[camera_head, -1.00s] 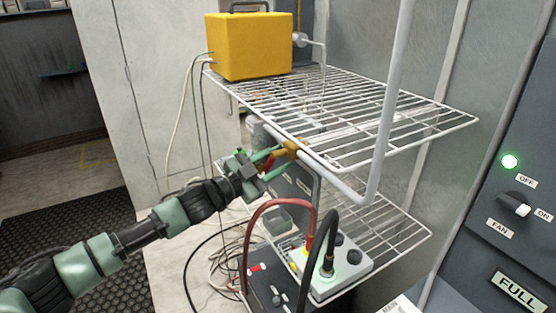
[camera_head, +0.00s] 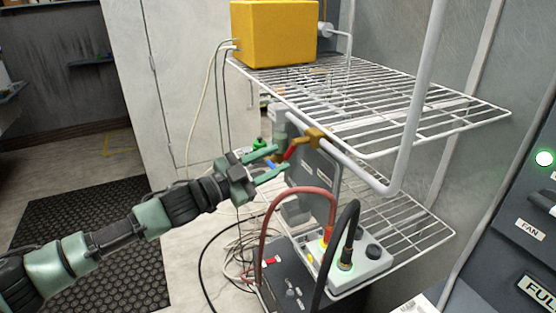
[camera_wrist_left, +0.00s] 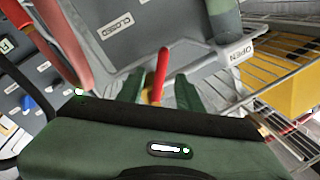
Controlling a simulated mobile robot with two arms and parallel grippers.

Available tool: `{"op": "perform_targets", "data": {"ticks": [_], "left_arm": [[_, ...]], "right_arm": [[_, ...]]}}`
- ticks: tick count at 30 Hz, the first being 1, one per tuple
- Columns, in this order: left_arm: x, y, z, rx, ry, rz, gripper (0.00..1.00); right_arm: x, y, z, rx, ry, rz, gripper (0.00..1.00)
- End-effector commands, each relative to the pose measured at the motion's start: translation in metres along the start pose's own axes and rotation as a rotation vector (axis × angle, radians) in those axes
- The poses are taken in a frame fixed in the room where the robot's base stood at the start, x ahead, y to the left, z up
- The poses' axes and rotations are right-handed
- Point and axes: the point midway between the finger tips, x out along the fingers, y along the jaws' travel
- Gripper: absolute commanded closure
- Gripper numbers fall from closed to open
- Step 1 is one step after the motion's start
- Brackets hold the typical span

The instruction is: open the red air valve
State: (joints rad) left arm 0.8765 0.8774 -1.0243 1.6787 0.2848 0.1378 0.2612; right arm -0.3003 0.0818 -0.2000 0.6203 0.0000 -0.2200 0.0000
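The red air valve has a red lever (camera_head: 293,149) on a brass body (camera_head: 314,137), mounted on the pipe at the front edge of the upper wire shelf. In the left wrist view the red lever (camera_wrist_left: 160,76) points up the picture, between a "CLOSED" label (camera_wrist_left: 115,27) at upper left and an "OPEN" label (camera_wrist_left: 240,53) at right. My left gripper (camera_head: 283,157) is open, its green fingertips close to the lever's free end. In the wrist view the lever shows between the two fingers, with a gap on each side. My right gripper is not in view.
A yellow box (camera_head: 273,32) stands on the upper wire shelf (camera_head: 400,105). Below the valve, a grey box (camera_head: 370,262) has red and black cables (camera_head: 352,215) arching up, close under my gripper. A fan switch panel (camera_head: 525,215) is at right. The floor at left is open.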

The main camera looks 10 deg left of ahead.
Motion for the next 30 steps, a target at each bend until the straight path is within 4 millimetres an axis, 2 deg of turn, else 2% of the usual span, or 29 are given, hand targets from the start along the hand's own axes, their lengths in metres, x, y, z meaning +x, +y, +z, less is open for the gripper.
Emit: {"op": "perform_targets", "data": {"ticks": [3,6,7,11,15,18,21,26,30], "left_arm": [[0.0,0.0,0.0,0.0,0.0,0.0,0.67],[-0.001,0.004,0.0,0.034,0.002,0.002,0.94],[-0.001,0.007,0.0,0.067,0.004,0.004,1.0],[-0.01,0.03,0.003,0.367,0.013,0.011,1.0],[-0.025,0.054,0.004,0.849,0.014,-0.005,1.0],[-0.037,0.062,0.005,1.165,-0.003,-0.024,1.0],[-0.046,0.066,0.006,1.398,-0.023,-0.037,1.0],[-0.05,0.065,0.005,1.566,-0.043,-0.048,1.0],[-0.036,0.062,0.002,1.574,-0.044,-0.05,1.0]], "right_arm": [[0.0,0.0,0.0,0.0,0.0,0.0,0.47],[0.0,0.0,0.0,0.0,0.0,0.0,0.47],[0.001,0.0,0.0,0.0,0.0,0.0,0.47],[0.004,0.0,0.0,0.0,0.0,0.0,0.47],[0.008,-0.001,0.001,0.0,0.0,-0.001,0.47],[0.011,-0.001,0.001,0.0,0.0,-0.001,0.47],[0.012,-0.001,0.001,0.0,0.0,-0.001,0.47],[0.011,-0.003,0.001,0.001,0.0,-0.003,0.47],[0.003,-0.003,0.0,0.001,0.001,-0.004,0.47]]}}
